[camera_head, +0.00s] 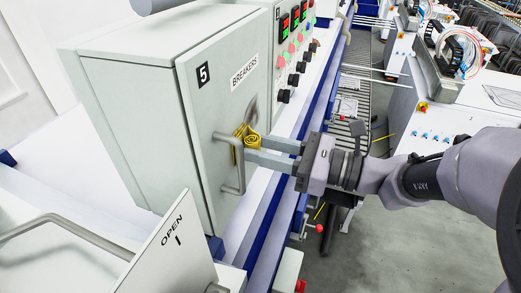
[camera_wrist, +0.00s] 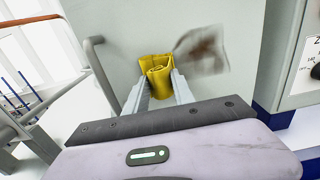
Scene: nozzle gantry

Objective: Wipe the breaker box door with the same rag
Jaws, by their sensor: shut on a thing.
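The breaker box (camera_head: 130,120) is a pale grey cabinet. Its door (camera_head: 217,115) carries a black "5" label and a "BREAKERS" label, and it appears closed. My gripper (camera_head: 248,147) is shut on a folded yellow rag (camera_head: 243,138), beside the door's bar handle (camera_head: 238,170). In the wrist view the rag (camera_wrist: 157,72) sits between the fingertips, close against the door face (camera_wrist: 130,30); I cannot tell whether it touches. A grey-brown smudge (camera_wrist: 203,50) marks the door just right of the rag. It also shows above the rag in the head view (camera_head: 252,108).
The door handle (camera_wrist: 98,68) stands out left of the rag. A panel marked "OPEN" (camera_head: 170,245) with a bar handle is at the lower left. A control panel with displays and buttons (camera_head: 292,50) lies beyond the box. Grey floor is at the right.

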